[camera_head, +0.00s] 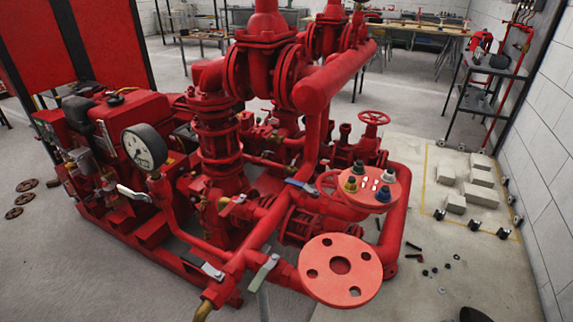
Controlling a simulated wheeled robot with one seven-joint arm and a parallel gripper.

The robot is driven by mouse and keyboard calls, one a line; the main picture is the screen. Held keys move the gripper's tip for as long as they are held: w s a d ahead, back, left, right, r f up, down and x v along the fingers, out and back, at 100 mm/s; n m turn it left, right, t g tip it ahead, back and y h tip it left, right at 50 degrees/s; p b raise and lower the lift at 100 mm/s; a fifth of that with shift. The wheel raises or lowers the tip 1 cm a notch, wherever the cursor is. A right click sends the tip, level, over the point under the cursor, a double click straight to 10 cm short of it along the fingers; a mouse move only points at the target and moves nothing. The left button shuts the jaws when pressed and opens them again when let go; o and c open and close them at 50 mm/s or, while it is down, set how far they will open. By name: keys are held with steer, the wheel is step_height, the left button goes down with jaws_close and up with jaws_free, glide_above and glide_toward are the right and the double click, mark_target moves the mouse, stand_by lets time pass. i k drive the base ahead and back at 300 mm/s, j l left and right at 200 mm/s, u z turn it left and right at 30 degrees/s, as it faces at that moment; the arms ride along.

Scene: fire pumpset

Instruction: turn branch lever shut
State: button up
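A red pumpset (215,140) fills the middle of the head view. Several levers show on its pipes, and I cannot tell which is the branch lever. A grey-green lever (263,272) slants on the front pipe, left of the big red flange (340,268). A pale lever (213,271) sits left of it, above a brass outlet (203,309). A blue lever (301,186) lies near the middle. A silver lever (133,195) is below the pressure gauge (144,147). Another pale lever (239,199) is right of it. My gripper is not in view.
A smaller flange (374,187) carries coloured fittings. A red handwheel (374,118) stands behind it. Small dark parts (430,271) lie on the floor at right. Pale blocks (480,194) and a dark cart (485,90) are near the white wall. Floor at front left is clear.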

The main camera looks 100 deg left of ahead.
mark_target(298, 184)
steer(key=u, duration=2.3)
steer(key=i+j+u, duration=0.3)
steer(key=j, duration=0.15)
steer(key=i+j+u, duration=0.35)
steer(key=i+l, duration=0.1)
steer(key=l, duration=0.2)
